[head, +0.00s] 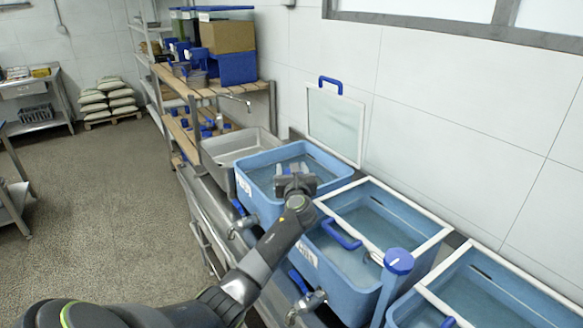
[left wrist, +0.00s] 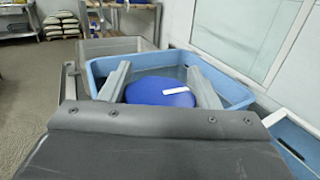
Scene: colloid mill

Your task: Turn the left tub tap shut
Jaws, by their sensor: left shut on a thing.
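The left tub (head: 255,190) is light blue, open on top and holds water. It also shows in the left wrist view (left wrist: 235,92). My left gripper (head: 293,172) is over its front right part. In the left wrist view my two grey fingers (left wrist: 160,88) stand either side of a round blue knob (left wrist: 150,95) with a white stripe and are shut on it. In the head view this knob is hidden by my gripper. A metal spout with a blue lever (head: 240,210) sits low on the tub's front. My right gripper is not in view.
A middle tub (head: 345,290) with a framed lid and blue handle (head: 341,236) is close right of my arm. A similar blue knob (head: 398,261) stands on a post beside it. A steel sink (head: 225,148) and shelves are beyond the left tub.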

